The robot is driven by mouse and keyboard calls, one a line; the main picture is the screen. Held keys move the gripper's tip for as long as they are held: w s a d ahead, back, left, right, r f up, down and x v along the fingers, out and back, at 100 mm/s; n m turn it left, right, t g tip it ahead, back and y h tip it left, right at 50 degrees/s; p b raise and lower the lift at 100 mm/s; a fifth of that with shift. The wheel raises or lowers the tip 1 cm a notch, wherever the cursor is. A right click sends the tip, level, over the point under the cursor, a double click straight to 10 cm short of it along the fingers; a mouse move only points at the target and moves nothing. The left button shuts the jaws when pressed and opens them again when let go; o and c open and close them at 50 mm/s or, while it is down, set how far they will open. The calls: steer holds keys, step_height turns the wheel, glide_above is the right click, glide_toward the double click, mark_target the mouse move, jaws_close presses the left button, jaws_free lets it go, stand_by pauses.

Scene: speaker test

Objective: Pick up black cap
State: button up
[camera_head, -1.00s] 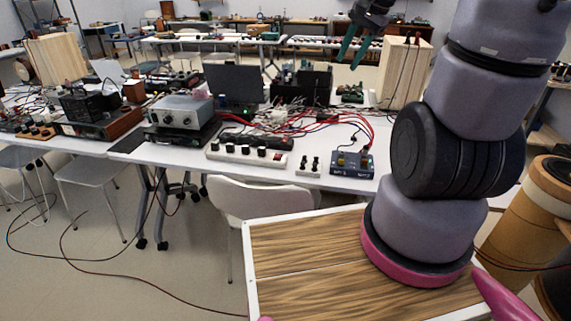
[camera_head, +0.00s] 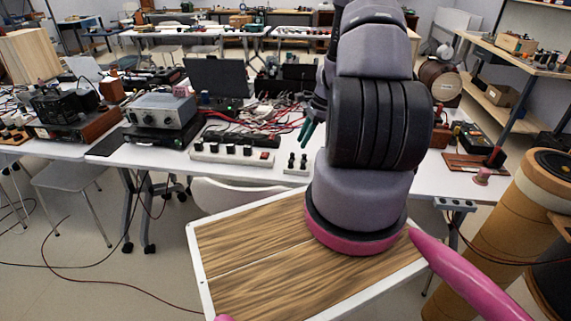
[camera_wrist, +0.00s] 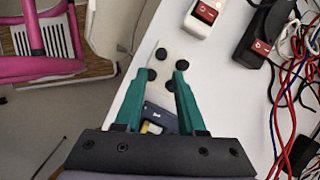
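My gripper (camera_head: 308,130) has green fingers and hangs over the front edge of the white table, partly hidden by my arm in the head view. In the wrist view my gripper (camera_wrist: 160,69) is open, with nothing held. A small white block (camera_head: 296,170) with several round black caps (camera_head: 291,159) stands on the table just below the fingers. In the wrist view the block (camera_wrist: 178,42) lies ahead of the fingertips. One black cap (camera_wrist: 152,74) shows between the fingertips and another (camera_wrist: 161,54) just beyond. The height gap cannot be told.
A longer white strip (camera_head: 233,157) with black knobs and a red switch lies left of the block. A blue box (camera_wrist: 160,117) shows between the fingers in the wrist view. Tangled red wires (camera_wrist: 285,115) lie to the right there. A white chair (camera_head: 232,194) stands at the table's front.

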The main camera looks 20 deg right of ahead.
mark_target(292, 161)
steer(key=x, duration=0.9)
steer(key=shift+w+a+f, duration=0.1)
steer(key=shift+w+f, duration=0.05)
jaws_close()
